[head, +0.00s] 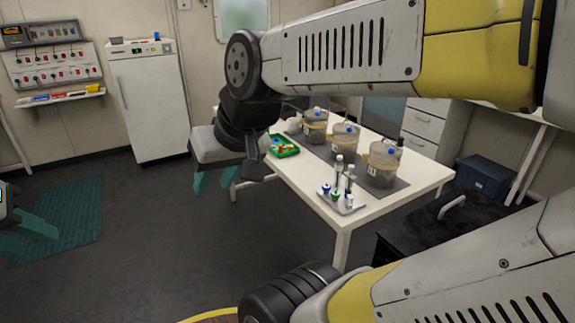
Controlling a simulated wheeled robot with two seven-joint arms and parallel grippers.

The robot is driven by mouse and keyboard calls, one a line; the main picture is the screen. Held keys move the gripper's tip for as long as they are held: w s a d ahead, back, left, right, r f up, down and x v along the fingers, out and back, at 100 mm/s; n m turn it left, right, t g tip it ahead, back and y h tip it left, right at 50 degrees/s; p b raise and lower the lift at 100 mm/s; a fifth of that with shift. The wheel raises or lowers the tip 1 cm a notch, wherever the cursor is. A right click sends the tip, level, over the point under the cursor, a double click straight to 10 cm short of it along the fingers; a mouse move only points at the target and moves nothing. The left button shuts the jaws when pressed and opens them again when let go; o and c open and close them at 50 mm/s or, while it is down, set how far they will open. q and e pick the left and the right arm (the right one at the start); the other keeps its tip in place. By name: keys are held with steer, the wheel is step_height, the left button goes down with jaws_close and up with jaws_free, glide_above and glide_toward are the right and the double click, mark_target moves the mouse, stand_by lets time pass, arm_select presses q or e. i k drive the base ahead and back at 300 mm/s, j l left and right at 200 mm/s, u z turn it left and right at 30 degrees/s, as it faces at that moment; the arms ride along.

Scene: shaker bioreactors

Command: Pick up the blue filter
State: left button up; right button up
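A small blue-topped piece (326,188), which looks like the blue filter, stands on a small metal tray (348,209) near the front edge of the white table. A green-topped piece (336,195) is beside it. My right gripper (212,189) has teal fingers spread apart. It is empty and hangs left of the table, well away from the tray. My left gripper (34,247) is at the left picture edge, partly cut off, with its teal fingers apart over the floor, far from the table. Nothing shows between its fingers.
Several clear vessels with blue tops (382,168) stand on a dark mat (398,192) behind the tray. Capped tubes (338,170) stand on the tray. A green tray (290,152) lies at the table's left.

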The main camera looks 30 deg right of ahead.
mark_target(326, 188)
steer(key=i+z, duration=0.25)
steer(key=i, duration=0.2)
steer(key=i+j+z, duration=0.3)
steer(key=i, duration=0.15)
steer(key=i+j+z, duration=0.1)
steer(key=i+z, duration=0.15)
steer(key=i, duration=0.2)
steer(key=i+j+z, duration=0.45)
steer(key=z, duration=0.25)
steer(key=i+j+z, duration=0.55)
steer(key=j+z, duration=0.3)
steer(key=i+j+z, duration=0.2)
steer(key=j+z, duration=0.7)
steer(key=z, duration=1.25)
steer(key=i, duration=0.1)
